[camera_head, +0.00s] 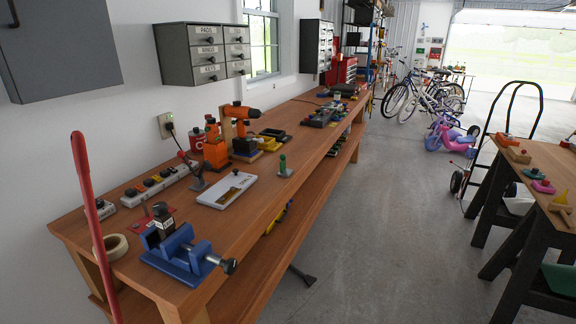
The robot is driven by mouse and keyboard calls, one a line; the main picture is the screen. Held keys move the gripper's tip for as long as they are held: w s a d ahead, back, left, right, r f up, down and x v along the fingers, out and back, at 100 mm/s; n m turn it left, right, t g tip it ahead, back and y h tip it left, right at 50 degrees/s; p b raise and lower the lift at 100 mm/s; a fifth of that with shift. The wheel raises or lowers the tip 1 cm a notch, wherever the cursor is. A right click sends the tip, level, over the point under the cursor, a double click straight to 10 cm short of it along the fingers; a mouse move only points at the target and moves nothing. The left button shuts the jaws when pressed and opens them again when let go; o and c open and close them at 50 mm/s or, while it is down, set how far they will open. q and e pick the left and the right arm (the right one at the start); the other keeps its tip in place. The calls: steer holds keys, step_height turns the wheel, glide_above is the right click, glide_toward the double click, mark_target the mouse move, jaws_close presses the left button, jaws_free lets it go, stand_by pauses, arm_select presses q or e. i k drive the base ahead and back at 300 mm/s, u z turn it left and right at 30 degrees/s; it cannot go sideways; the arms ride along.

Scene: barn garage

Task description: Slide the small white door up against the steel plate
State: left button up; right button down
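A small white door (227,191) lies flat on the wooden workbench (260,217), near its middle. It has a dark knob on top and small lettering on its face. I cannot make out a steel plate for certain. A small grey metal piece (198,184) stands just left of the door, with a gap I cannot judge. Neither of my grippers is in view.
A blue vise (182,254) and a tape roll (112,247) are at the bench's near end. A small green-topped piece (283,166) stands right of the door. Orange tools (215,150) stand behind it. A red pole (93,215) rises at left.

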mark_target(241, 181)
steer(key=z, duration=0.8)
steer(key=i, duration=1.15)
steer(key=u, duration=1.7)
